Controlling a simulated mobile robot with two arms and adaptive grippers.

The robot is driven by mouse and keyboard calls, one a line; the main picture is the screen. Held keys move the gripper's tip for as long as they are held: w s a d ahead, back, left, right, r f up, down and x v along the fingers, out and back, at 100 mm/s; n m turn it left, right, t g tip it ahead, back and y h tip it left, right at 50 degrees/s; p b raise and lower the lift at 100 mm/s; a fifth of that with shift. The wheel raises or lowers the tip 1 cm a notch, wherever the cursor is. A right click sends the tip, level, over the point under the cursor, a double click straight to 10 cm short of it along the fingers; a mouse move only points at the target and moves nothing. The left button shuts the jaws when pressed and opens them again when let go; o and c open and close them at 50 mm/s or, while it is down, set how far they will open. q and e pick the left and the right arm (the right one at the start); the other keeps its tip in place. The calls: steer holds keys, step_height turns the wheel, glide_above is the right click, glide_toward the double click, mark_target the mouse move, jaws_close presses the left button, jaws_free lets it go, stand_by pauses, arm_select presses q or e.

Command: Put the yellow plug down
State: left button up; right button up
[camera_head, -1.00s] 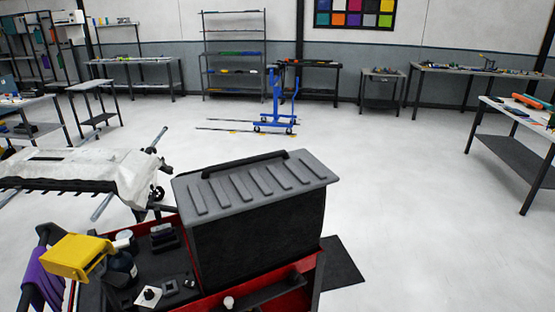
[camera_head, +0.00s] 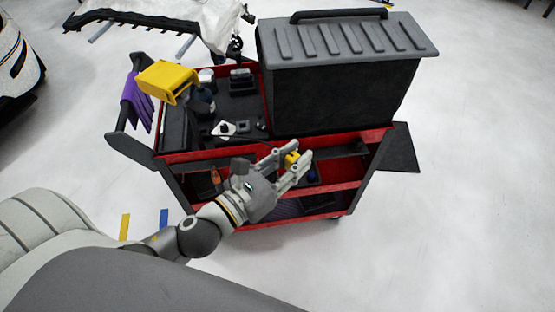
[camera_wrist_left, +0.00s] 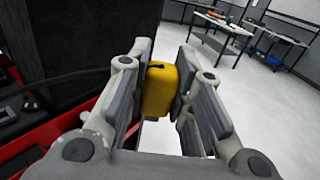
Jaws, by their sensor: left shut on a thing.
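My left gripper (camera_head: 291,157) is at the near side of the red tool cart (camera_head: 362,192). It is shut on the yellow plug (camera_head: 291,160), a small rounded block between its fingertips. In the left wrist view the plug (camera_wrist_left: 160,90) sits between the two finger pads, with a small dark mark on top. It appears held above the cart's lower shelf; the exact gap cannot be told. My right gripper is not in view.
A large grey lidded toolbox (camera_head: 345,75) stands on the cart just beyond the gripper. A yellow bin (camera_head: 167,80) and purple cloth (camera_head: 137,100) are at the cart's left end. Floor at right is clear.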

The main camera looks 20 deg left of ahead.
arm_select(q)
steer(key=w+d+r+m+g+h, duration=0.3)
steer(key=w+d+m+g+h, duration=0.2)
steer(key=d+m+g+h, duration=0.3)
steer(key=shift+w+d+h, duration=0.15)
steer(key=shift+d+h, duration=0.35)
steer(key=shift+d, duration=0.9)
steer(key=shift+r, duration=0.2)
step_height(320, 180, up, 10)
steer(key=w+d+n+t+y, duration=0.2)
steer(key=n+t+y, duration=0.7)
steer(key=y, duration=0.7)
steer(key=shift+f+n, duration=0.15)
steer(key=shift+n, duration=1.65)
steer(key=s+a+f+m+g+h, duration=0.1)
steer(key=a+f+m+g+h, duration=0.1)
steer(key=f+m+g+h, duration=0.3)
steer(key=s+a+f+m+g+h, duration=0.2)
steer(key=f+m+g+h, duration=0.3)
steer(key=m+g+h, duration=0.6)
steer(key=shift+a+m+h, duration=0.5)
steer(key=shift+h, duration=0.5)
